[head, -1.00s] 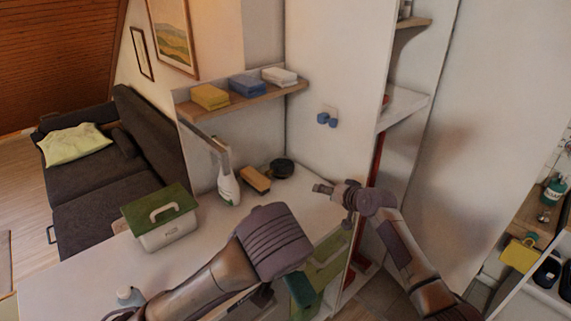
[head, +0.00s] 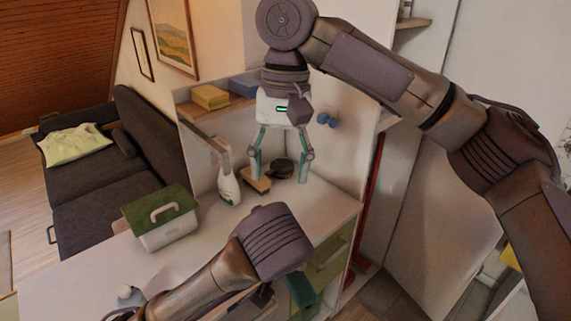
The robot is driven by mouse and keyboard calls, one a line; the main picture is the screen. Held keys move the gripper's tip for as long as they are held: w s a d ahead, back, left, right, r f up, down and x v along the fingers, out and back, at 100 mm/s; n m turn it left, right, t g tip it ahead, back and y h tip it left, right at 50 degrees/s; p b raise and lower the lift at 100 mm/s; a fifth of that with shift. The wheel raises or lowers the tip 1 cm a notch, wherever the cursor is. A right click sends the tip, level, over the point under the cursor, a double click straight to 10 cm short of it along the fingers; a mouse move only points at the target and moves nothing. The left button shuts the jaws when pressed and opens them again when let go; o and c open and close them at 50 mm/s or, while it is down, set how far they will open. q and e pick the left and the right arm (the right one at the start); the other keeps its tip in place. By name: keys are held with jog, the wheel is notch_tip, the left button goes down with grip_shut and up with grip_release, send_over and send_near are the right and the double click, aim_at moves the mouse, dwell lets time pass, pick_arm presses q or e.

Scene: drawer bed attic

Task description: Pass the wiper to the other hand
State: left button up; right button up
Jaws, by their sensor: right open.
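The wiper (head: 229,187), with a white and green body and a long bar-like head slanting up to the left, stands on the white counter near the back wall. My right gripper (head: 281,174) points down over the back of the counter, just right of the wiper. Its fingers are spread, with nothing between them that I can see held. In the picture they fall around a yellow-brown block (head: 257,184) and a dark round item (head: 283,168); contact cannot be told.
A green-lidded box (head: 163,225) stands on the counter left of the wiper. A shelf above holds a yellow stack (head: 210,97) and a blue stack (head: 243,86). Blue knobs (head: 326,120) are on the wall. A small white bottle (head: 127,294) is at the counter's lower left.

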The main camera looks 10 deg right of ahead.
pick_arm(q)
jog(key=shift+w, duration=0.1)
pick_arm(e)
jog(key=shift+h, duration=0.3)
jog(key=f, duration=0.3)
jog(key=s+f, duration=0.1)
jog(key=f, duration=0.3)
jog(key=s+f, duration=0.1)
jog(key=f, duration=0.3)
jog(key=shift+s+d+f, duration=0.1)
jog(key=shift+d+f, duration=0.15)
pick_arm(q)
jog(key=shift+d, duration=0.1)
pick_arm(e)
grip_shut()
pick_arm(q)
jog(key=o, duration=1)
pick_arm(e)
jog(key=shift+a, duration=0.1)
pick_arm(q)
jog(key=shift+o, duration=0.6)
